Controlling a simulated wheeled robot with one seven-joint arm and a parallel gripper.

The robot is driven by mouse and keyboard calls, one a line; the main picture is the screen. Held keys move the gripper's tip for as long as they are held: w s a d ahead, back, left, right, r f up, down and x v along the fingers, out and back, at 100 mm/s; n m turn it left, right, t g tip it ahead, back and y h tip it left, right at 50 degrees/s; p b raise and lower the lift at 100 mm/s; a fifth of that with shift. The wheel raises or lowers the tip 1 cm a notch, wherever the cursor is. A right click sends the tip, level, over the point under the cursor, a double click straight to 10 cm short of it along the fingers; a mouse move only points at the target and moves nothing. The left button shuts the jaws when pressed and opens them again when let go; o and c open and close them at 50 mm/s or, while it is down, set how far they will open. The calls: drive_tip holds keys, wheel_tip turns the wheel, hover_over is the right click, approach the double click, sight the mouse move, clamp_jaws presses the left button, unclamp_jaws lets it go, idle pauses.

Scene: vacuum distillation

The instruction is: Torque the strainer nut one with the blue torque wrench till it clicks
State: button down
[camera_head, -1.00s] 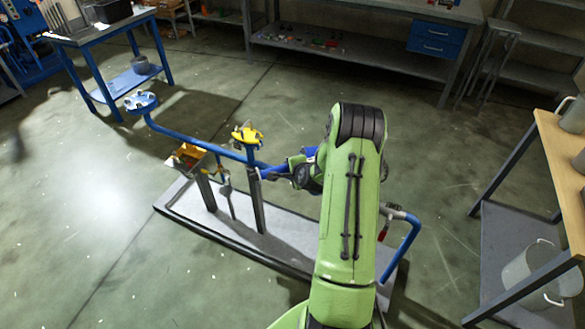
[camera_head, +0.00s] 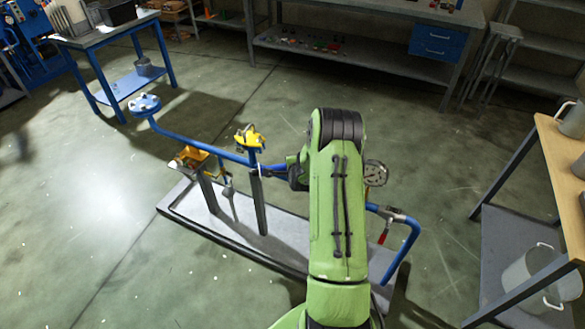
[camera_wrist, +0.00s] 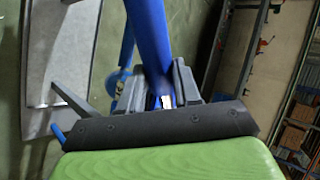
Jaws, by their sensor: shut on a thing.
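My gripper (camera_wrist: 160,88) is shut on a smooth blue shaft, which looks like the blue torque wrench (camera_wrist: 152,38); its far end is out of the wrist view. In the head view my green arm hides most of the gripper; a dark part of it (camera_head: 297,176) shows at the arm's left edge, by the blue pipe (camera_head: 200,142). A round grey flange-like face (camera_head: 375,173) shows just right of the arm. I cannot tell which part is strainer nut one, nor whether the wrench touches any nut.
The pipe rig stands on a low grey base (camera_head: 235,232), with a yellow-topped fitting (camera_head: 250,139) and a blue round flange (camera_head: 145,104). A wooden-topped bench (camera_head: 560,150) stands at right and a blue-legged table (camera_head: 100,38) at back left. The floor between is clear.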

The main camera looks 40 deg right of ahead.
drive_tip(key=shift+s+a+r+n+t+y+b, duration=0.15)
drive_tip(key=shift+s+a+n+y+b, duration=0.25)
drive_tip(key=shift+s+n+y+b, duration=0.4)
drive_tip(key=shift+s+a+n+t+y+b, duration=0.25)
drive_tip(key=shift+s+a+n+y+b, duration=0.15)
drive_tip(key=shift+s+n+y+b, duration=0.4)
drive_tip(key=shift+s, duration=0.1)
drive_tip(key=s+d+n+g+y+p, duration=0.1)
drive_tip(key=s+d+n+g+y, duration=0.1)
drive_tip(key=s+n+y, duration=0.3)
drive_tip(key=s+d+n+g+y+p, duration=0.1)
drive_tip(key=s+d+n+y+p, duration=0.1)
drive_tip(key=s+d+n+y, duration=0.2)
drive_tip(key=shift+s+d+n+g+y, duration=0.55)
drive_tip(key=shift+s+n, duration=1.35)
drive_tip(key=shift+s, duration=1.95)
